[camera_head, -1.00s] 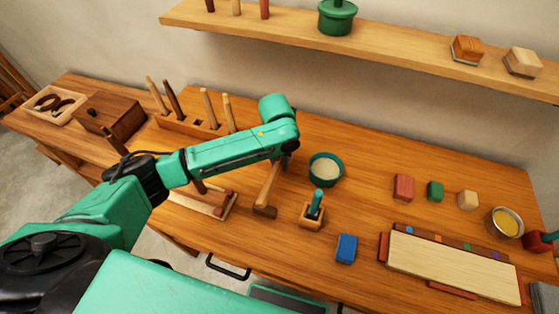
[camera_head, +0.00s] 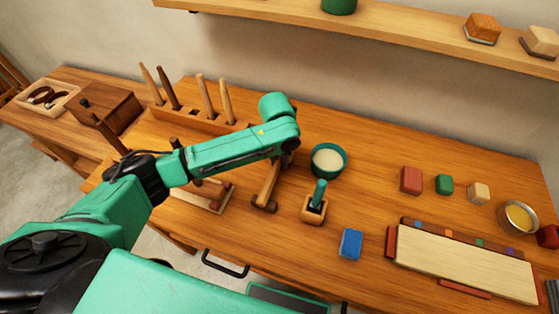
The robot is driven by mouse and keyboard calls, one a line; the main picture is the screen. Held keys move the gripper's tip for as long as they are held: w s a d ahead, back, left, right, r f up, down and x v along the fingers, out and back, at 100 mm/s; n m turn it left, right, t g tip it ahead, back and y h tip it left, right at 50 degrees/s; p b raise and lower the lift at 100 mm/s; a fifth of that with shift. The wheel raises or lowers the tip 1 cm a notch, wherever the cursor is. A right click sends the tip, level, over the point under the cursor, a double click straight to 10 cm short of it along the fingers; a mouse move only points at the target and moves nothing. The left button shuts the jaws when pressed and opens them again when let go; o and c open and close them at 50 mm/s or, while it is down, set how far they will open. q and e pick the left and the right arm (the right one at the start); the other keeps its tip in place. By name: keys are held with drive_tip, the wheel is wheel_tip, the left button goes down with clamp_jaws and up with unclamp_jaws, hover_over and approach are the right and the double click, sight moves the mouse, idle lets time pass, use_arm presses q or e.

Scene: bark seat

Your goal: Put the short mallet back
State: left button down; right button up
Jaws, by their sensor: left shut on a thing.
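My left arm reaches in from the left over the bench. Its gripper (camera_head: 284,163) is shut on the upper part of a wooden mallet (camera_head: 268,183), whose handle slants down to a darker head low over the bench or touching it; I cannot tell which. My forearm hides part of the gripper. A wooden rack (camera_head: 206,124) with several upright handles stands behind the forearm. A low wooden stand (camera_head: 213,205) with reddish ends lies left of the mallet, partly covered by the arm. My right gripper is not in view.
A green bowl (camera_head: 328,160) and a wooden holder (camera_head: 314,209) with a green-handled tool stand close right of the mallet. A blue block (camera_head: 350,244) and a pale board (camera_head: 465,262) lie farther right. A shelf (camera_head: 400,27) runs above. A dark box (camera_head: 105,108) stands at left.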

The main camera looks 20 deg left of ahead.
use_arm(q)
drive_tip(key=c, duration=0.6)
unclamp_jaws()
wheel_tip(320, 180, up, 14)
drive_tip(key=s+b, duration=0.1)
drive_tip(key=shift+s+r, duration=0.15)
drive_tip(key=shift+r, duration=0.1)
drive_tip(key=shift+f, duration=0.1)
